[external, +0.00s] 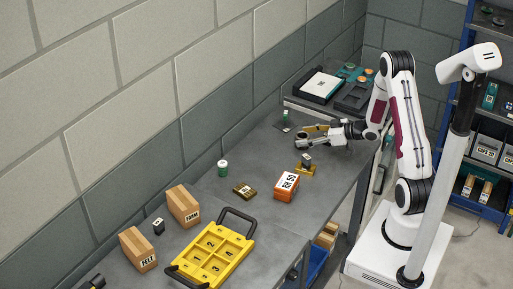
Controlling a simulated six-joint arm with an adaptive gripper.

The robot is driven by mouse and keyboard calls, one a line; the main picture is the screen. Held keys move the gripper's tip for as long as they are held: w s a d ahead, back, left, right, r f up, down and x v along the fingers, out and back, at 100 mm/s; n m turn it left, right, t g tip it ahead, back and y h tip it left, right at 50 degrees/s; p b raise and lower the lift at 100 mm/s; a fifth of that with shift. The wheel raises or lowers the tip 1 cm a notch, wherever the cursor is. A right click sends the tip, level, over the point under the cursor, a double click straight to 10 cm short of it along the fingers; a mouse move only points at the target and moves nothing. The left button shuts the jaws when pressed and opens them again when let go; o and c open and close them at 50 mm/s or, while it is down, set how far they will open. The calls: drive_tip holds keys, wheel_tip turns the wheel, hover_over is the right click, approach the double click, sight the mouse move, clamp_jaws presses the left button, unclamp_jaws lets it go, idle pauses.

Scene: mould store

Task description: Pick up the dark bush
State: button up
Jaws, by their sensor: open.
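My gripper (306,138) is open, reaching left over the far part of the grey bench. I cannot make out anything held between its fingers. A small dark piece (307,159) sits on a brass-yellow block (304,169) just below the gripper in the picture; it may be the dark bush, but it is too small to be sure. Another small dark piece with a pale label (158,226) stands between the two cardboard boxes, and a dark piece (97,283) lies at the lower left edge.
An orange box (286,186), a dark labelled block (244,191) and a green-topped pot (223,168) stand mid-bench. A yellow numbered tray (246,246) and cardboard boxes (184,205) (138,249) are nearer. Dark trays (354,98) lie beyond the gripper. The wall bounds the left.

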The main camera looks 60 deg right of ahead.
drive_tip(key=c, duration=1.6)
drive_tip(key=shift+o, duration=0.2)
drive_tip(key=shift+r, duration=0.25)
wheel_tip(320, 180, up, 10)
drive_tip(key=shift+f, duration=0.2)
